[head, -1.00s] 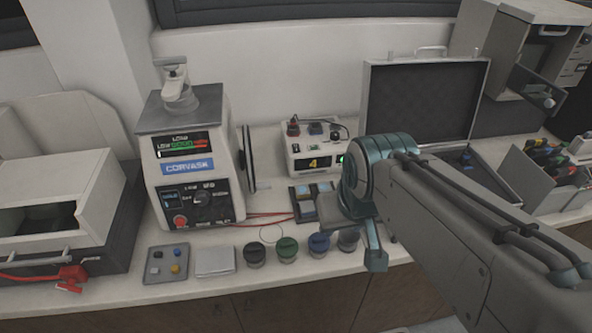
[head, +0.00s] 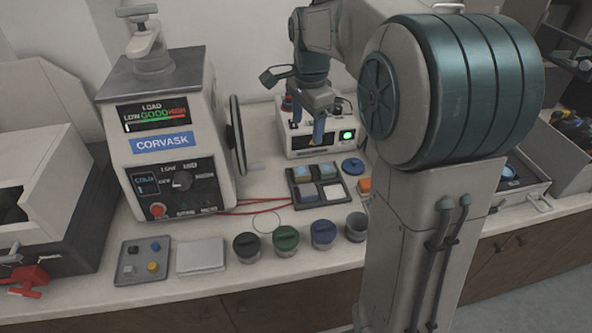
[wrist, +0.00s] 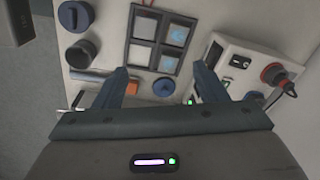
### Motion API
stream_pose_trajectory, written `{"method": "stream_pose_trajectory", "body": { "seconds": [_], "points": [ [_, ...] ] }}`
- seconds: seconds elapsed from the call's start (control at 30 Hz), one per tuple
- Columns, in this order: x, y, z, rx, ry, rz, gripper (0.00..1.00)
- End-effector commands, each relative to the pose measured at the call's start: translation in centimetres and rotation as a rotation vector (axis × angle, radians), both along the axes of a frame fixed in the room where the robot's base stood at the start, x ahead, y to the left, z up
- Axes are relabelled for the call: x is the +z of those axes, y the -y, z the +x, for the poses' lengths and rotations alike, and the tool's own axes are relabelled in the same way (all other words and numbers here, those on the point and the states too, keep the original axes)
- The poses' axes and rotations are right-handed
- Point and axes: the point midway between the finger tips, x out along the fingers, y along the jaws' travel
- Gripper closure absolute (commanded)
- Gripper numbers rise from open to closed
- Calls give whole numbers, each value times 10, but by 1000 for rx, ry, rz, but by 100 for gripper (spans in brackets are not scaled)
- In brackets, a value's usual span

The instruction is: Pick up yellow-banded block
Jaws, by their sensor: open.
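A dark tray (head: 293,198) with four compartments holds small square blocks (head: 313,172), pale blue and whitish on top. I cannot make out a yellow band on any of them. The tray also shows at the top of the wrist view (wrist: 153,70), with the blocks (wrist: 174,36) in it. An orange piece (head: 365,186) lies right of the tray, partly hidden by my arm. My gripper (head: 307,123) is open and empty, above and behind the tray, in front of the small display box. In the wrist view its fingers (wrist: 162,80) are wide apart, with bare counter and a blue lid between them.
The display box (head: 330,144) stands close behind the tray. Several dark jars (head: 286,240) line the front, and the Corvask press (head: 170,150) stands left. Red wires (head: 255,204) cross the counter left of the tray.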

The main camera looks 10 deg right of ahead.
Motion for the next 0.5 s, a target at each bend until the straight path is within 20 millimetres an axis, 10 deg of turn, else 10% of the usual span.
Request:
{"method": "stream_pose_trajectory", "body": {
  "seconds": [0.2,0.5],
  "points": [
    [-44,-2,46,-258,-56,9,35],
    [-75,-2,57,-343,-75,7,35]
  ]
}}
